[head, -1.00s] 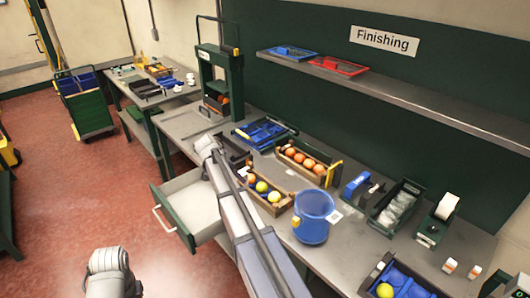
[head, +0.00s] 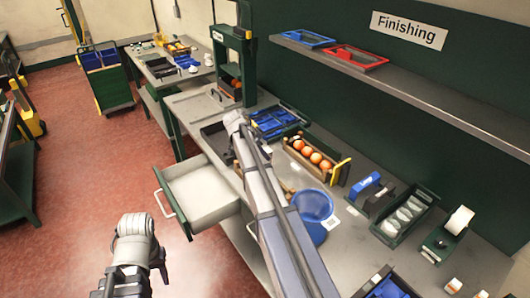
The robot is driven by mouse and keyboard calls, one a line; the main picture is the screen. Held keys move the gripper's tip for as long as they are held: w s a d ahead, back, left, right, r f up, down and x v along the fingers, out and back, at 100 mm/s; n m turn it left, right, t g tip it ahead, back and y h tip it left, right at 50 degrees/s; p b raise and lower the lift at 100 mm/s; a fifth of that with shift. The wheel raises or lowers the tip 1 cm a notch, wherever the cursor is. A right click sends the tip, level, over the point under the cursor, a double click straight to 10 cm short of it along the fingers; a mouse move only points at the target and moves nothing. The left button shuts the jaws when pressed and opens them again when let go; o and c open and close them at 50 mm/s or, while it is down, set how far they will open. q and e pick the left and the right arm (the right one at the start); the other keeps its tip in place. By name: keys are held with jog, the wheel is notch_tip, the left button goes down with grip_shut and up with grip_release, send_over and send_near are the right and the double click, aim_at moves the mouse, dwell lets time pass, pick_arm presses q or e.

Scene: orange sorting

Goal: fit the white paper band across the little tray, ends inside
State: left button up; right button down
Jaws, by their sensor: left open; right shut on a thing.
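My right arm crosses the bench from the bottom middle. Its wrist end, with the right gripper (head: 234,122), is over the dark tray area (head: 211,137) at the bench's left part. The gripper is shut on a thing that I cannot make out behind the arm. A small wooden tray (head: 325,177) holding several oranges stands right of this arm. Another wooden tray is mostly hidden behind the arm. I cannot pick out the white paper band. My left gripper (head: 125,287) is low at the bottom left, open, over the floor and away from the bench.
An open drawer (head: 200,192) juts out left of my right arm. A blue bin (head: 313,207) stands right of the arm. A shelf (head: 430,95) overhangs the back.

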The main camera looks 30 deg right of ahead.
notch_tip(320, 180, down, 10)
jog(key=b, duration=1)
jog(key=shift+d+f, duration=0.15)
jog(key=shift+f, duration=0.1)
jog(key=shift+f+b, duration=0.3)
jog(key=shift+b, duration=0.1)
dwell(0.5)
grip_release()
dwell(0.7)
